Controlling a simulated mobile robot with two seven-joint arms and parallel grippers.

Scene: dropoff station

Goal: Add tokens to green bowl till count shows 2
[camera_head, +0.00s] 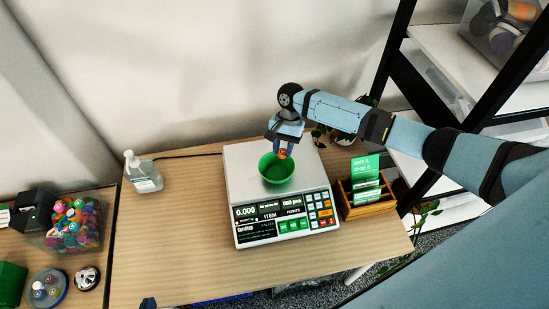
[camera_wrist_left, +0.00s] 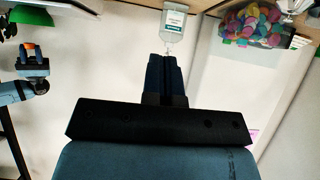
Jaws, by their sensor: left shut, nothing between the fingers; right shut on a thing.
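The green bowl (camera_head: 276,175) stands on the plate of a white scale (camera_head: 243,172). No token can be made out inside it. The scale's left display reads 0.000; the smaller displays are hard to read. My right gripper (camera_head: 283,150) points down over the bowl's far side and is shut on an orange-red token (camera_head: 282,154). It also shows upside down in the left wrist view (camera_wrist_left: 30,48), below part of the bowl (camera_wrist_left: 36,14). My left gripper (camera_wrist_left: 166,62) is shut and empty; only its dark tip (camera_head: 148,303) shows at the head view's bottom edge. Many coloured tokens fill a clear bin (camera_head: 76,240) at left.
A sanitizer bottle (camera_head: 143,174) stands left of the scale. A wooden card holder (camera_head: 370,207) with green cards stands right of it. A round dish (camera_head: 62,284) with small items sits at lower left. The wooden table (camera_head: 165,235) is clear between bottle and scale.

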